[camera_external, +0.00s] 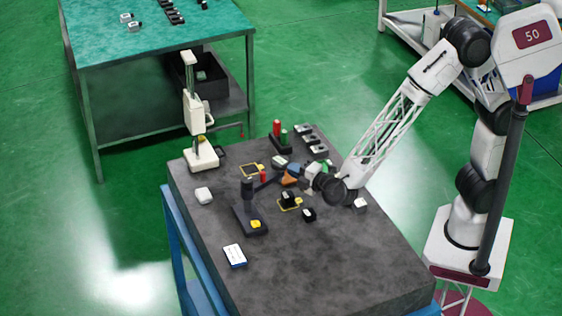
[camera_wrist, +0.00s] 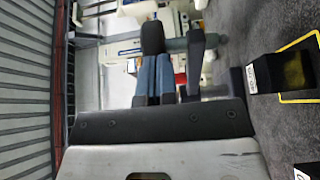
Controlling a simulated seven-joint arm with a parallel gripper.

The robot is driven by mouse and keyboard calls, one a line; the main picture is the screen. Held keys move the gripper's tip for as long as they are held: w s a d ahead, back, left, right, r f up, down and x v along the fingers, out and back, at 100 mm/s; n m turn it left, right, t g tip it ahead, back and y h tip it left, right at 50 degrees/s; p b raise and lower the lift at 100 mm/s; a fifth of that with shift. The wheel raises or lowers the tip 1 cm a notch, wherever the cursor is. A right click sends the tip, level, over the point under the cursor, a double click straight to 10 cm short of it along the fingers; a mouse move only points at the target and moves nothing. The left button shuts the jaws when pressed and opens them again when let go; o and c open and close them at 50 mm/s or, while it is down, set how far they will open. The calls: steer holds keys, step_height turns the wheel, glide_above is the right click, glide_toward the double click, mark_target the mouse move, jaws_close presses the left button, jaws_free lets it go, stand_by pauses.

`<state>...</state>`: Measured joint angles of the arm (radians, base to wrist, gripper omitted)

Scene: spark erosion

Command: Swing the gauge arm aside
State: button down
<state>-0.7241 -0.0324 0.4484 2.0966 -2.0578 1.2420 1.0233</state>
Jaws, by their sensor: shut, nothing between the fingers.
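The gauge stand (camera_external: 250,219) is dark, with an upright post and a yellow patch on its base, left of centre on the grey stone table. Its dark gauge arm (camera_external: 267,184) reaches right from the post towards an orange piece (camera_external: 289,181). My gripper (camera_external: 284,163) is low over the table, its fingers just behind the orange piece; I cannot tell whether they touch it or the arm. In the wrist view my gripper (camera_wrist: 152,40) shows bluish fingers together with a black tip, empty. A dark upright bar (camera_wrist: 196,60) stands just right of the fingers; its identity is unclear.
A white column instrument (camera_external: 194,120) stands at the table's back left corner. Red and green cylinders (camera_external: 279,132) and small dark blocks (camera_external: 311,143) are behind my gripper. A white-and-blue card box (camera_external: 235,256) lies front left. The table's front right is clear.

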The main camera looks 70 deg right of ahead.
steer(key=d+x, duration=0.1)
steer(key=x, duration=1.2)
steer(key=shift+s+r+y, duration=0.15)
steer(key=shift+s+y, duration=0.05)
steer(key=shift+y, duration=0.1)
steer(key=shift+d, duration=0.2)
steer(key=shift+s+d, duration=0.15)
steer(key=s+d, duration=0.6)
steer(key=s, duration=0.7)
steer(key=shift+d+n, duration=0.25)
steer(key=shift+n, duration=0.05)
stand_by(0.4)
